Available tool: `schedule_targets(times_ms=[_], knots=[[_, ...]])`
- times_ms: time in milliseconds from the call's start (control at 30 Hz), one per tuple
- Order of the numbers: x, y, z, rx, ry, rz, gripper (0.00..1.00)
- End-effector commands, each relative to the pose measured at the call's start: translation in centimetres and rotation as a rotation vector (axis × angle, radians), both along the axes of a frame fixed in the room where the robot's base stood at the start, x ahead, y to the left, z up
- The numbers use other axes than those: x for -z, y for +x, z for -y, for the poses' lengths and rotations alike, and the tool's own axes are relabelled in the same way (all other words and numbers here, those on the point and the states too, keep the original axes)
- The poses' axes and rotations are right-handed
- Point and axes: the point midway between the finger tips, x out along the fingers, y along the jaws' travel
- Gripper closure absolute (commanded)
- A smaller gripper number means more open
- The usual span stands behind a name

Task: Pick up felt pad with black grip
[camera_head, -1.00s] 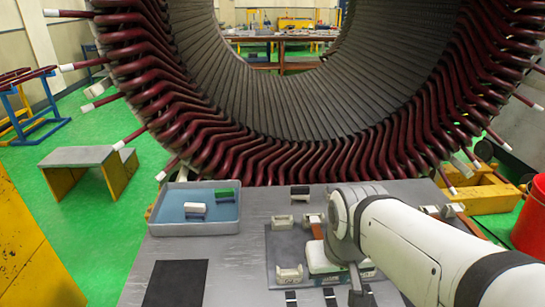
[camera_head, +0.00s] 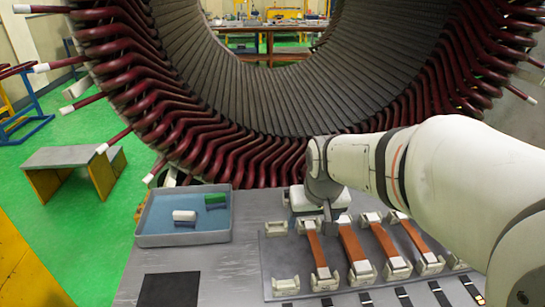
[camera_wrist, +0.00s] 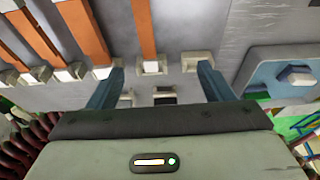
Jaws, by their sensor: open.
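A small pale block with a black top, which looks like the felt pad with black grip (camera_wrist: 165,98), lies on the table between my fingers in the wrist view. It is partly hidden by my gripper's body. In the head view my wrist covers that spot, so I cannot make the pad out there. My gripper (camera_wrist: 160,76) is open, with one finger to each side of the pad in the picture. It also shows in the head view (camera_head: 328,212), over the back of the table near the stator. I cannot tell its height above the pad.
A dark mat (camera_head: 272,262) holds several copper bars (camera_head: 316,248) in white end holders. A grey tray (camera_head: 185,239) with blue lining holds a white block (camera_head: 184,215) and a green one (camera_head: 216,200). The big stator (camera_head: 230,150) rises behind the table.

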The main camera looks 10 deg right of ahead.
Motion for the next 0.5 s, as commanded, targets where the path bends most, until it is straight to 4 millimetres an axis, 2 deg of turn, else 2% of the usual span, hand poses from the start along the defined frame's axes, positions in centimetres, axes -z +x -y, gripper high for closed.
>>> schedule_targets(times_ms=[33, 100, 300, 400, 500], knots=[[0.0, 2.5, -0.1, -0.001, 0.000, 0.004, 0.22], [0.3, 5.7, -0.2, 0.000, 0.000, 0.022, 0.18], [2.3, 14.0, -0.4, 0.000, 0.001, 0.070, 0.18], [3.5, 16.8, -0.5, -0.001, 0.002, 0.088, 0.18], [4.3, 18.7, -0.6, -0.001, 0.002, 0.100, 0.18]])
